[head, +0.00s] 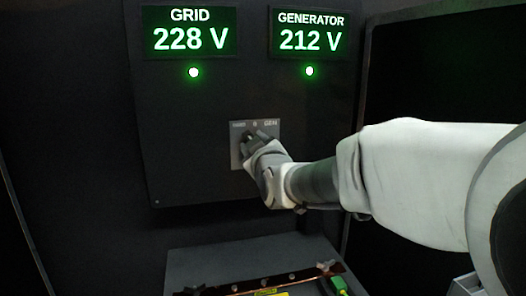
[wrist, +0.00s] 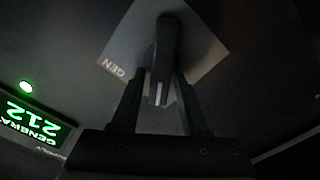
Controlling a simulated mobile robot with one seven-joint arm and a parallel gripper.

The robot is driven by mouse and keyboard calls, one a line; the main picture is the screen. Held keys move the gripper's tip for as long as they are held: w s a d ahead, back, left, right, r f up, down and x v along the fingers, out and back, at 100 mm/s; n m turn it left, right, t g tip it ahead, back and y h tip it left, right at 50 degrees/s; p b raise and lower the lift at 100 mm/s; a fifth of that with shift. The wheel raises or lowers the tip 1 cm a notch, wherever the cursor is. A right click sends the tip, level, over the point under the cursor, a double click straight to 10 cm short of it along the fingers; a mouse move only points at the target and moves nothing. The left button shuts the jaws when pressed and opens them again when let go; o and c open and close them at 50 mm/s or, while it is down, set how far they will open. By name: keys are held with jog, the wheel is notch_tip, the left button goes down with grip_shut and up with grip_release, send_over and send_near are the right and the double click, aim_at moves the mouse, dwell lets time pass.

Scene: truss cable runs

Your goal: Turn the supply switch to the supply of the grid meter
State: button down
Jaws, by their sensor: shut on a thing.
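The supply switch's grey plate (head: 236,155) is on the dark panel below the meters. Its labels run along the top: a small hard-to-read one at left, 0 in the middle, GEN at right. My gripper (head: 257,146) is shut on the black switch handle (wrist: 163,60), with one finger on each side in the wrist view (wrist: 160,95). The handle's white mark points away from GEN, seemingly towards the plate's upper left corner. The grid meter (head: 190,34) reads 228 V. The generator meter (head: 309,36) reads 212 V.
A green lamp is lit under the grid meter (head: 194,72) and another under the generator meter (head: 309,71). Below the panel is a grey box (head: 225,258) with a copper-coloured bar and a green connector (head: 339,285). Dark walls stand at both sides.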

jog(key=shift+f+n+b, duration=0.4)
jog(key=shift+f+n, duration=0.2)
jog(key=shift+n, duration=0.2)
jog(key=c, duration=0.7)
grip_release()
jog(key=shift+d, duration=0.1)
jog(key=shift+r, duration=0.25)
jog(key=shift+p+v, duration=0.3)
jog(key=shift+v, duration=8.35)
jog(key=shift+r, duration=0.1)
